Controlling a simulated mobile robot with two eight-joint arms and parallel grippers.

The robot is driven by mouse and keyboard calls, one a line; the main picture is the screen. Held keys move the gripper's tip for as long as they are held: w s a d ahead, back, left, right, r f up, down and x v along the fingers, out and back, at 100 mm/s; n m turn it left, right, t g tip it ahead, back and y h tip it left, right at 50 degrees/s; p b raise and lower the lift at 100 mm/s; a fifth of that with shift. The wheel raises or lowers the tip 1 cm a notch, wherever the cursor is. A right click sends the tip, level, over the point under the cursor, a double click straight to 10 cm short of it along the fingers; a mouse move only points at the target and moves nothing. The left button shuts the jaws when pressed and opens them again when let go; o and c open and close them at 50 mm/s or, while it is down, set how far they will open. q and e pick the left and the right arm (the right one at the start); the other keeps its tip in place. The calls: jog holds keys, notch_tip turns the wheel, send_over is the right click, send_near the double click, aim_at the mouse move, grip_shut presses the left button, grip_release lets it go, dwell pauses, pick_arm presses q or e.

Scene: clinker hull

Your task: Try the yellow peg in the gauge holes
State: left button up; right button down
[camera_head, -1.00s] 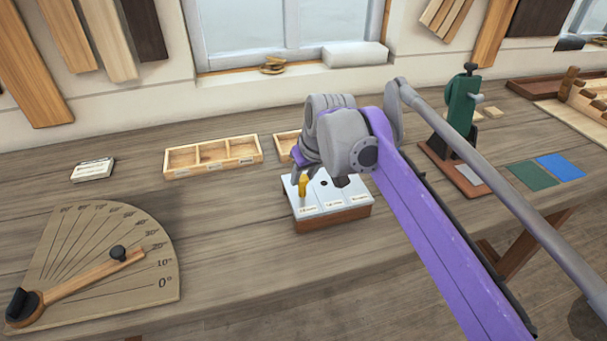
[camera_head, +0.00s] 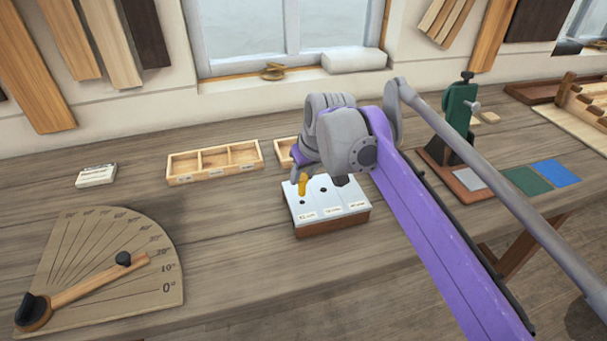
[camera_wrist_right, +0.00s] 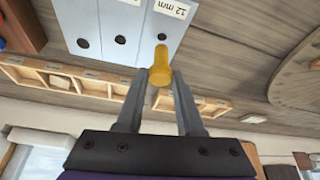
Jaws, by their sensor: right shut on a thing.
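The yellow peg (camera_head: 302,185) is held upright in my right gripper (camera_head: 301,172), just above the gauge block (camera_head: 329,211). The block has a pale top, a brown wooden base, a row of dark holes and printed labels. In the right wrist view the two fingers close on the peg (camera_wrist_right: 160,72), and its free end points at the hole by the 12 mm label (camera_wrist_right: 171,8). That hole (camera_wrist_right: 161,37) shows open beyond the peg's end, so the peg appears clear of it. My left gripper is out of view.
A three-compartment wooden tray (camera_head: 214,161) lies behind left, with another tray (camera_head: 284,151) partly hidden by my arm. An angle board (camera_head: 110,250) with a pivoting arm lies front left. A green upright tool (camera_head: 459,112) stands at right.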

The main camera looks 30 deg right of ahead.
dwell(0.4)
jog(key=shift+f+b, duration=0.45)
jog(key=shift+f, duration=0.4)
jog(key=shift+f, duration=0.25)
jog(key=shift+f, duration=0.25)
dwell(0.4)
dwell(0.4)
jog(key=shift+r+p, duration=1.35)
jog(key=shift+r, duration=0.2)
